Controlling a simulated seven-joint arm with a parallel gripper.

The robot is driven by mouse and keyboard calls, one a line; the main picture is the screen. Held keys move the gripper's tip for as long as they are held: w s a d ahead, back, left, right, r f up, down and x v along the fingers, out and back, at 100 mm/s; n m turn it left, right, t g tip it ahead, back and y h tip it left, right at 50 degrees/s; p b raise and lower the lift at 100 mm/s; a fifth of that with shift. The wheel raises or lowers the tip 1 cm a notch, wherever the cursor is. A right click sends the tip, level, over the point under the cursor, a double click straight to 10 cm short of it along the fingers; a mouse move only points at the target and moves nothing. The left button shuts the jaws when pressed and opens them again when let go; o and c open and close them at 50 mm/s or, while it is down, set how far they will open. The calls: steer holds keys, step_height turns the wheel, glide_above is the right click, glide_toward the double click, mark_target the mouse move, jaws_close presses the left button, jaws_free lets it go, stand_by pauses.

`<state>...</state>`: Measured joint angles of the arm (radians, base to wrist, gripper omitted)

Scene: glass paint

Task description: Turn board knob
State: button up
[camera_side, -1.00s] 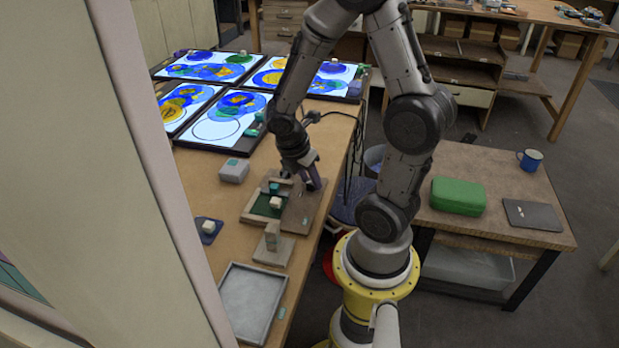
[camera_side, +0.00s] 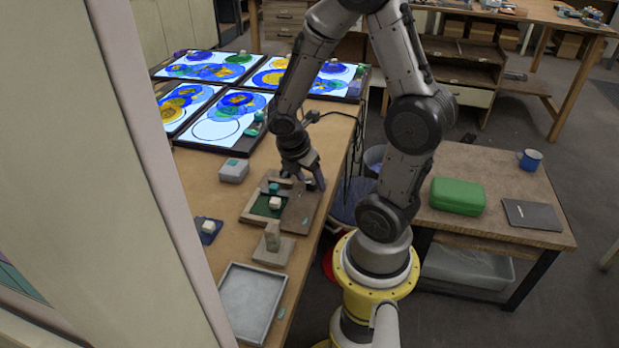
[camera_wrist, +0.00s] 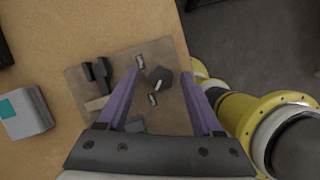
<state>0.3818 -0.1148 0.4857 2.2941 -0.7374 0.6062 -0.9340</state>
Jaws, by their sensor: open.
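The wooden board (camera_side: 290,215) lies near the right edge of the bench. The wrist view also shows the board (camera_wrist: 95,78). A dark, faceted knob (camera_wrist: 160,78) with a pale line on its top sits on the board. My gripper (camera_wrist: 160,74) is open, with its two purple fingers on either side of the knob in the wrist view. I cannot tell whether a finger touches it. In the side view my gripper (camera_side: 316,181) is low over the board's far right corner, and the knob is hard to make out there.
A green recess with a pale block (camera_side: 275,202) is on the board's left part. A grey box (camera_side: 234,171), a stand with an upright block (camera_side: 272,238) and a grey tray (camera_side: 252,305) are nearby. Lit panels with painted circles (camera_side: 215,130) lie behind.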

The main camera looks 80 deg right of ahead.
steer(key=v, duration=1.4)
steer(key=shift+a+f, duration=0.1)
steer(key=s+a+r+m+t+y, duration=0.2)
steer(key=a+m+t, duration=0.1)
steer(key=a+m, duration=0.2)
steer(key=s+a+r+m+t+y, duration=0.1)
steer(key=a+r+m+t+y, duration=0.1)
steer(key=a+m+t, duration=0.2)
steer(key=a+m, duration=0.2)
steer(key=m, duration=0.2)
steer(key=shift+s+a+r+m, duration=0.25)
steer(key=shift+s+r+m, duration=0.05)
steer(key=shift+s+r, duration=0.1)
